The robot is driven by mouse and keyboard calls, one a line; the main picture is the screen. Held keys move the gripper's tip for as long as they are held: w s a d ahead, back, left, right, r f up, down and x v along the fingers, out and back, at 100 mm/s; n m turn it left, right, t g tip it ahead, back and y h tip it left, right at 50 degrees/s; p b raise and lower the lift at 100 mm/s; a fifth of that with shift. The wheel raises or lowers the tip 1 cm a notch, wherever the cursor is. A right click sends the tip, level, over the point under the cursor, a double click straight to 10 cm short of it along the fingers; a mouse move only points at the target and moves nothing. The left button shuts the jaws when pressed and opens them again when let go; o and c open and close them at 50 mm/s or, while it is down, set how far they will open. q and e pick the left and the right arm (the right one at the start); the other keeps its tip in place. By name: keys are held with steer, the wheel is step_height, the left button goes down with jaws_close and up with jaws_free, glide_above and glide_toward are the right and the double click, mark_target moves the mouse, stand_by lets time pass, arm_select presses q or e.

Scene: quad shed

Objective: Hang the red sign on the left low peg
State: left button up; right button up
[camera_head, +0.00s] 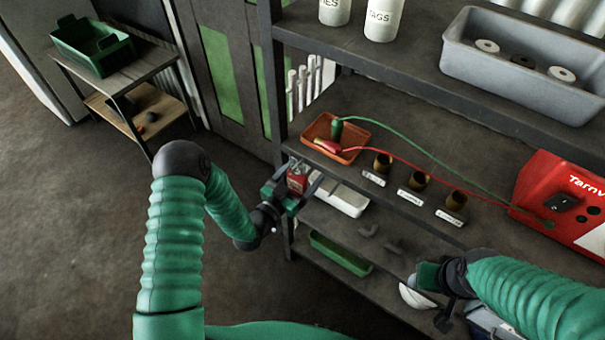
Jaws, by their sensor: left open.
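The red sign (297,182), a small red piece with a pale patch, shows at the front left corner of the shelf unit, close to its dark post. My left gripper (303,175) is around it or just in front of it, with its dark fingers apart on either side. I cannot tell whether the sign hangs from anything. The left low peg cannot be made out; the gripper and post may hide it. My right gripper (438,295) is low at the lower right, near a white rounded object (416,298); its fingers are too unclear to read.
The shelf unit (400,105) holds an orange tray (318,128) with red and green clamps, several brown cups, a red machine (565,205) with cables, and a grey bin (470,60). A side table (150,65) with a green crate (75,50) stands at far left. Floor between is clear.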

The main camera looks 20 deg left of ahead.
arm_select(q)
steer(key=shift+s, duration=0.3)
steer(key=v, duration=1.6)
steer(key=w+a+r+g+y+p, duration=0.25)
steer(key=g+y+p, duration=0.2)
steer(key=g, duration=0.35)
steer(key=s+d+r+n+g+y+p, duration=0.1)
steer(key=s+d+r+n+g, duration=0.1)
steer(key=s, duration=0.4)
steer(key=s+d+r+n+g, duration=0.2)
steer(key=s+r+g, duration=0.2)
steer(key=s+r, duration=0.2)
steer(key=shift+r+y+p, duration=0.35)
steer(key=shift+r+p, duration=0.05)
